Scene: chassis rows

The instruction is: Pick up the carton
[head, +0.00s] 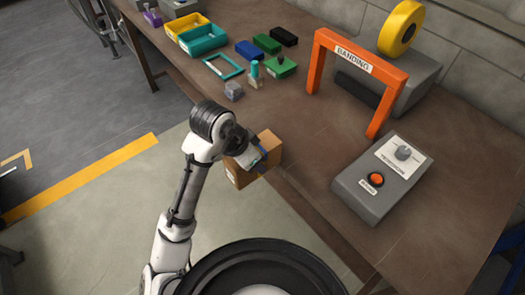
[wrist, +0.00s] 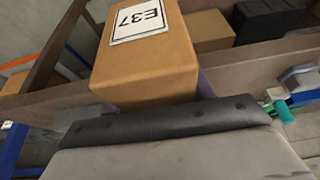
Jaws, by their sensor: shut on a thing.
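The carton (head: 269,146) is a brown box at the near edge of the brown table (head: 300,130) in the head view. My gripper (head: 256,160) is at its side, shut on it, with my wrist hiding part of the box. In the wrist view the carton (wrist: 145,75) fills the upper middle, with a white label reading E37, upside down. A dark finger pad (wrist: 165,122) lies along its lower edge. I cannot tell whether the carton is clear of the table or touching its edge.
An orange BANDING arch (head: 358,65) and a grey control box (head: 383,178) with an orange button stand to the right. A grey nut-like block (head: 234,91), a teal frame (head: 223,67) and coloured bins (head: 203,40) lie beyond.

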